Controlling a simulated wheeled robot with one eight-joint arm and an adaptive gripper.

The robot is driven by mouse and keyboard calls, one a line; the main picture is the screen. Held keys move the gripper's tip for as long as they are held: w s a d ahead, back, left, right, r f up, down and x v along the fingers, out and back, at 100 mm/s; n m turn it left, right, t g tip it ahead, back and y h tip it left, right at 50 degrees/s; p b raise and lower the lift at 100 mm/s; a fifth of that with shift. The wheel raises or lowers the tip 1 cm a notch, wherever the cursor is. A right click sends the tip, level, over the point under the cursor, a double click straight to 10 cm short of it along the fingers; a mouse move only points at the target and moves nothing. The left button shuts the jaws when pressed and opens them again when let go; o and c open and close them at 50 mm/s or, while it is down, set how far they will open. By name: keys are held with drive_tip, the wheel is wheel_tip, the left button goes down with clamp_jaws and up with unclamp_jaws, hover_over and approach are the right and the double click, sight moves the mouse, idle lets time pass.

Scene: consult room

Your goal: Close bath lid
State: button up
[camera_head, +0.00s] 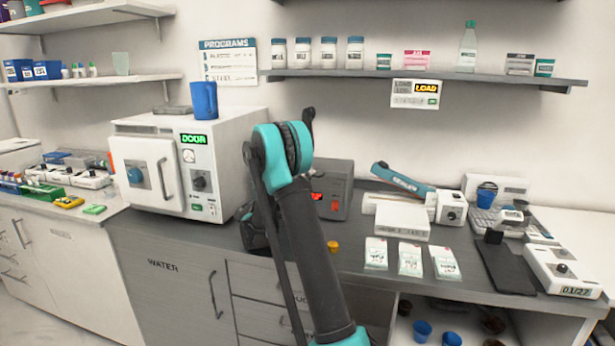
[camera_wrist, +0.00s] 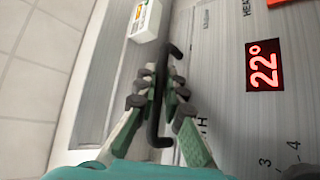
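The bath is a grey box (camera_head: 338,183) with a red display, on the dark counter behind my arm. In the wrist view, a grey panel (camera_wrist: 225,95) carries a red 22° display (camera_wrist: 264,65) and partly cut-off lettering. A black bar handle (camera_wrist: 157,115) runs between the fingers of my gripper (camera_wrist: 162,72). The fingers are close together, one on each side of the bar. Whether they press on it is unclear. In the head view my arm covers the bath's left part and hides the fingertips, and the lid's position is hard to make out.
A white oven-like unit (camera_head: 225,150) with a blue mug (camera_head: 204,100) on top stands left of the bath. White packets (camera_head: 410,260) and a white box (camera_head: 402,220) lie to the right. A small orange item (camera_head: 332,246) is by my arm. A shelf (camera_head: 430,76) hangs above.

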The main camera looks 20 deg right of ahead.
drive_tip(key=shift+o, duration=1)
drive_tip(key=shift+f, duration=0.15)
drive_tip(key=shift+a, duration=0.15)
drive_tip(key=a, duration=1.2)
drive_tip(key=shift+a+f, duration=0.3)
drive_tip(key=shift+a, duration=0.05)
